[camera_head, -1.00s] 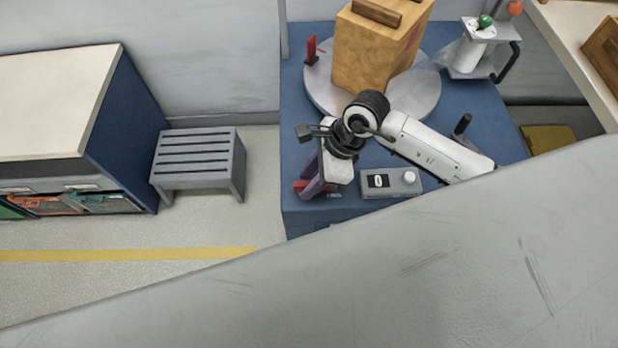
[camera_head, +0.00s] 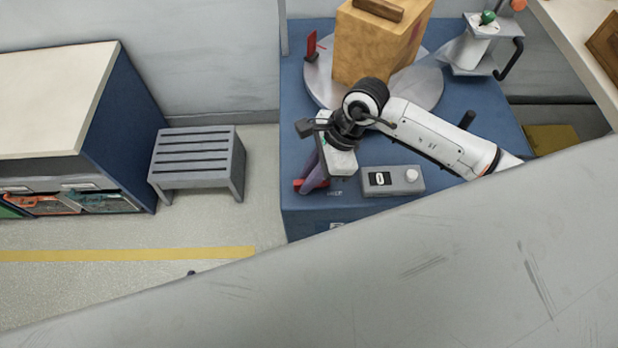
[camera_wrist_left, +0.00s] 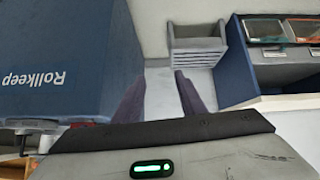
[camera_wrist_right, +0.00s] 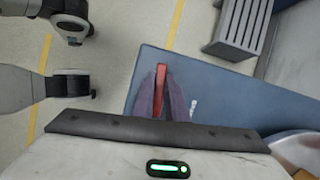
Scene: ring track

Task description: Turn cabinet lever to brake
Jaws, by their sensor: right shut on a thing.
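The red lever (camera_wrist_right: 162,82) lies at the edge of the blue cabinet (camera_wrist_right: 200,70), between the purple fingers of my right gripper (camera_wrist_right: 162,100). In the head view my right gripper (camera_head: 312,172) points down at the cabinet's front left corner, shut on the red lever (camera_head: 299,185), which the hand and fingers partly cover. My left gripper (camera_wrist_left: 160,90) shows in its own wrist view with its fingers apart and nothing between them. It hangs away from the cabinet (camera_wrist_left: 60,60), whose side reads "Rollkeep".
A grey control box (camera_head: 392,181) with a switch and white knob sits right beside the right hand. Behind stand a turntable (camera_head: 430,88) with a wooden block (camera_head: 375,50), and another red upright piece (camera_head: 311,46). A grey slatted stool (camera_head: 196,158) stands left of the cabinet.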

